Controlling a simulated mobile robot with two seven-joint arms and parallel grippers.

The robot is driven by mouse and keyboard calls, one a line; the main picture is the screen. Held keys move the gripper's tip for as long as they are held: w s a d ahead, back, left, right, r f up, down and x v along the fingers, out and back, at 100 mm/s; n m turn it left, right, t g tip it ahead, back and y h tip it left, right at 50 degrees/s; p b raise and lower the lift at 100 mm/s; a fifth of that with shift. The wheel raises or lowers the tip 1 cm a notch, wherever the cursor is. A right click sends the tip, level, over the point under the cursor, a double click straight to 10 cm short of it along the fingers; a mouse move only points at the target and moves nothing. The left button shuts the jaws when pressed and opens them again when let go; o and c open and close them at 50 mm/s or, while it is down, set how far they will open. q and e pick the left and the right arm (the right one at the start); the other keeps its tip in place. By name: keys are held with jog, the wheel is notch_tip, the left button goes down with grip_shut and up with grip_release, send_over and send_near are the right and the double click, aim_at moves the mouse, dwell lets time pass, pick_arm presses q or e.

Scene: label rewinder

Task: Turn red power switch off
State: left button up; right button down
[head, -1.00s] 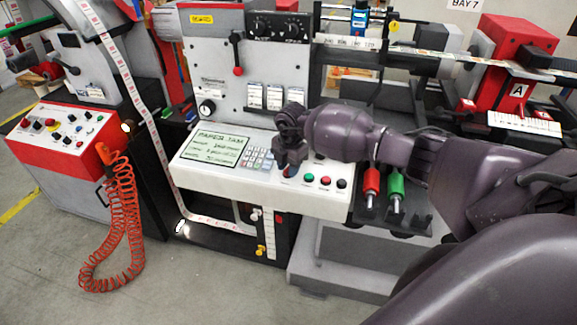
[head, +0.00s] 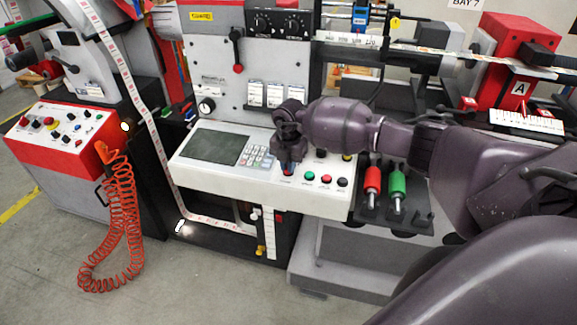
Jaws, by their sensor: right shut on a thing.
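The red power switch (head: 287,172) is on the white control panel (head: 210,184), right of the keypad. Only a small red part of it shows under my right gripper. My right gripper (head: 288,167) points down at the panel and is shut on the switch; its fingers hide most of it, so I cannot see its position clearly. The display screen (head: 215,147) on the panel's left is dark and blank. My left gripper is not in view.
Green, red and black buttons (head: 326,179) sit just right of my gripper. Red and green-handled tools (head: 397,182) hang in a black holder beyond the panel's right end. A coiled red hose (head: 120,220) hangs at the left. The floor in front is clear.

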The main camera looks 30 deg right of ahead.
jog(key=n, duration=0.2)
jog(key=shift+w+n+b, duration=0.1)
jog(key=shift+n+b, duration=0.3)
jog(key=shift+n+h+b, duration=0.3)
jog(key=shift+n+b, duration=0.05)
jog(key=shift+n, duration=0.65)
jog(key=shift+a+n+g, duration=0.1)
jog(key=shift+n+g, duration=0.2)
jog(key=shift+n, duration=0.6)
jog(key=c, duration=1.2)
grip_release()
notch_tip(320, 180, up, 11)
jog(key=shift+w+a+b, duration=0.15)
jog(key=shift+a+b, duration=0.15)
jog(key=shift+b, duration=0.05)
